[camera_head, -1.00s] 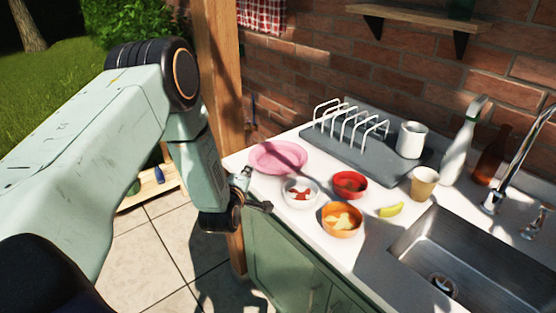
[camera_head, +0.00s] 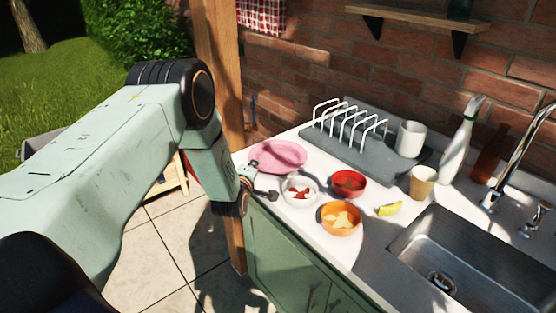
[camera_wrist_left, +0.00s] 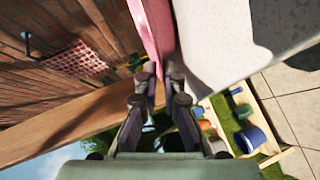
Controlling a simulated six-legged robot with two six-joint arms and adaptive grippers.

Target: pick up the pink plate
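The pink plate (camera_head: 277,155) lies on the white counter near its left end, in front of the grey drying mat. My left gripper (camera_head: 262,186) is at the counter's front left edge, just in front of the plate in the head view. In the left wrist view the plate (camera_wrist_left: 157,28) shows edge-on, straight ahead of the left gripper (camera_wrist_left: 160,80). Its two fingers are apart, with the plate's rim close to or between the tips; I cannot tell if they touch it. My right gripper is in neither view.
A white bowl (camera_head: 299,191), a red bowl (camera_head: 348,184) and an orange bowl (camera_head: 341,218) stand right of the plate. A white rack (camera_head: 350,124) stands on the mat behind. A wooden post (camera_head: 220,70) rises close left of the counter. The sink (camera_head: 455,262) is at right.

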